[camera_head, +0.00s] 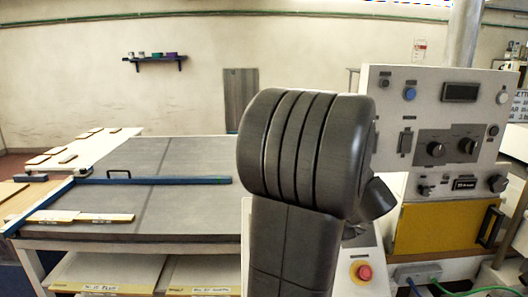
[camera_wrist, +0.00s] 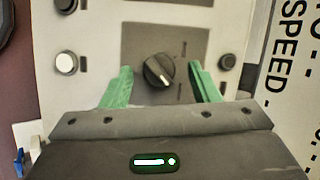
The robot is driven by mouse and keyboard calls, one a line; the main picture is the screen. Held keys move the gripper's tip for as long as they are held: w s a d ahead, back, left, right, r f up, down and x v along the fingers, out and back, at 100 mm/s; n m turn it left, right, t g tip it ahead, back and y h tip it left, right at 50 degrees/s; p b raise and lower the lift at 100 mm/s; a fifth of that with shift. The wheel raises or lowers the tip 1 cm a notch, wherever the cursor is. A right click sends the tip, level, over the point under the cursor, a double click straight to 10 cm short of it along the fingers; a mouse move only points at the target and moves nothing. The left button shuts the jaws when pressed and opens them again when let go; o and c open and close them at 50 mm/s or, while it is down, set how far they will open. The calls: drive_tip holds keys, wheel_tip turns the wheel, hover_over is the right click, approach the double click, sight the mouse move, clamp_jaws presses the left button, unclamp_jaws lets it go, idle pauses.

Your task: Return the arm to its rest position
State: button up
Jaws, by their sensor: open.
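In the wrist view, my gripper (camera_wrist: 160,82) is open, with its two green fingers apart. A black rotary knob (camera_wrist: 159,70) with a pale pointer line shows between the fingers, and nothing is held. I cannot tell how far the fingertips are from the knob. In the head view, my dark arm stands in the middle, in front of the grey control panel (camera_head: 393,88), and hides part of its left side. My gripper is hidden there.
The panel carries two knobs on a dark plate, a blue button (camera_head: 409,94) and a display (camera_head: 460,92). A yellow door (camera_head: 440,229) and a red stop button (camera_head: 364,272) are below. A grey table (camera_head: 180,160) with a blue bar (camera_head: 150,181) stands left.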

drive_tip(key=shift+w+a+f, duration=0.25)
drive_tip(key=shift+w+f, duration=0.1)
drive_tip(key=shift+f, duration=0.15)
drive_tip(key=shift+r, duration=0.1)
